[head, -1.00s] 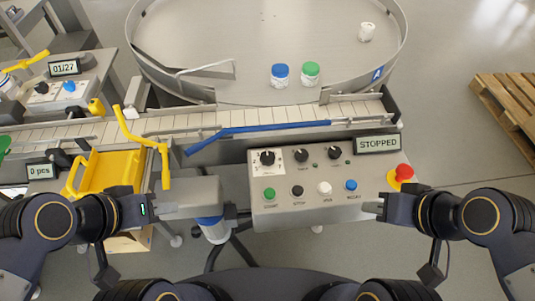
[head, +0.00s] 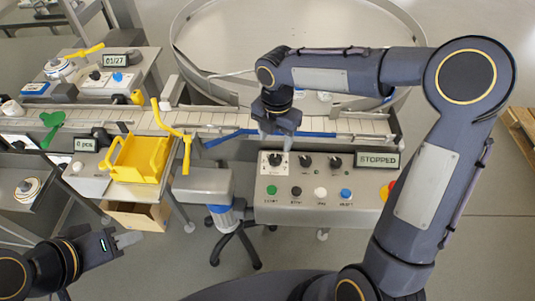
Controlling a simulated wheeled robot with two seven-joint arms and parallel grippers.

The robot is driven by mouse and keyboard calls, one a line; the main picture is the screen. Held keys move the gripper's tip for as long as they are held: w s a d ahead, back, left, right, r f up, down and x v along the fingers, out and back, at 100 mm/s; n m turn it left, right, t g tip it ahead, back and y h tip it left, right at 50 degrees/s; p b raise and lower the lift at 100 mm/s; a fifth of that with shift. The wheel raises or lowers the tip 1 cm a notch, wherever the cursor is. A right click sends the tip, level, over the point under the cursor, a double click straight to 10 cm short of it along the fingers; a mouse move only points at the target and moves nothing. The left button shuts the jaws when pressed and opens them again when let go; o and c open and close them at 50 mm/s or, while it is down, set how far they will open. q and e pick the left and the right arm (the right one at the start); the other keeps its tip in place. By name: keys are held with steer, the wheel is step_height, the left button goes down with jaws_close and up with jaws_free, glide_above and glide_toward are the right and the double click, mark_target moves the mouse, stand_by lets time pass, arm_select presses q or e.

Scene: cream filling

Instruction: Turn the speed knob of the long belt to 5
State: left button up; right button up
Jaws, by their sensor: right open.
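The control panel (head: 330,205) stands in front of the long slatted belt (head: 222,116). Its speed knob (head: 275,159) is black and sits on a white scale plate at the panel's upper left; the pointer is too small to read. My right gripper (head: 275,138) is open and points down just above and behind this knob, apart from it as far as I can tell. My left gripper (head: 130,240) is low at the left, away from the panel; its jaw gap cannot be made out.
Two more black knobs (head: 304,161) (head: 335,161) sit to the right, beside the STOPPED display (head: 378,160). Green, black, white and blue buttons line the front. The red stop button (head: 386,190) is partly hidden by my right arm. A blue guide rail (head: 225,138) and yellow bin (head: 140,158) stand near.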

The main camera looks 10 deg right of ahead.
mark_target(275, 158)
step_height(275, 158, down, 7)
steer(key=shift+f, duration=0.15)
steer(key=shift+c, duration=0.2)
steer(key=c, duration=1)
